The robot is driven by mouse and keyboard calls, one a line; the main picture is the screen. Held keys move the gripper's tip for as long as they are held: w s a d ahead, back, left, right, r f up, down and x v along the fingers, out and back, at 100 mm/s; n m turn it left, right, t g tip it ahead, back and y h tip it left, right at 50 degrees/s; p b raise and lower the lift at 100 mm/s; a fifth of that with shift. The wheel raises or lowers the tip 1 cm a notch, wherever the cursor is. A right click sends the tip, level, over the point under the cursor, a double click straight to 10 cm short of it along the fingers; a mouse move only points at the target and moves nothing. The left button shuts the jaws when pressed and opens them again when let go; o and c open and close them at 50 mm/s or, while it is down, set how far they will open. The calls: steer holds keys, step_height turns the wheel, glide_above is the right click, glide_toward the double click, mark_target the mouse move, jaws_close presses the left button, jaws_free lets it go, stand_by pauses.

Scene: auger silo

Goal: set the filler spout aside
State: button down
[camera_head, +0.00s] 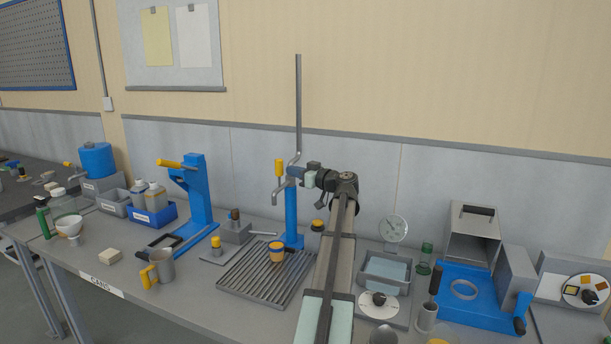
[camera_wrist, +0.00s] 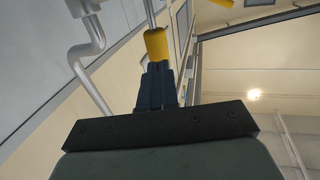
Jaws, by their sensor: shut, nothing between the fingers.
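A blue post (camera_head: 291,215) stands behind the slatted tray, with a bent grey spout (camera_head: 277,194) curving down on its left. A yellow grip (camera_head: 279,167) stands upright above the spout. I take this fitting to be the filler spout. My gripper (camera_head: 297,172) is at the top of the post, just right of the yellow grip, pointing left. In the wrist view my dark fingers (camera_wrist: 157,72) are together and empty. The yellow grip (camera_wrist: 157,43) appears just beyond their tips; I cannot tell whether they touch. A bent grey pipe (camera_wrist: 88,62) is to the left.
A tall grey pipe (camera_head: 298,105) rises behind the post. A blue lever press (camera_head: 197,195) stands left; a dial gauge (camera_head: 393,228) and blue-based machine (camera_head: 470,295) stand right. The front-left bench is partly clear.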

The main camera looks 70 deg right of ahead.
mark_target(276, 169)
steer(key=shift+x, duration=1.3)
steer(key=shift+w+a, duration=0.1)
steer(key=shift+w+a+m+g+h, duration=0.25)
steer(key=shift+w+m+h, duration=0.25)
steer(key=shift+h, duration=0.25)
steer(key=shift+w+a+m+g+h, duration=0.25)
steer(key=shift+w+m+h, duration=0.2)
steer(key=shift+h, duration=0.3)
steer(key=w+m+g+h, duration=0.2)
steer(key=h, duration=0.1)
steer(key=shift+w+m, duration=0.15)
steer(key=shift+m, duration=0.1)
steer(key=shift+w+d+h, duration=0.1)
steer(key=shift+w+h, duration=0.1)
steer(key=shift+h, duration=0.2)
steer(key=w+d+m+g+h, duration=0.1)
steer(key=w+d, duration=0.3)
steer(key=w, duration=0.4)
steer(key=shift+w+d+m+g+h, duration=0.3)
steer(key=shift+w+d+m+g, duration=0.1)
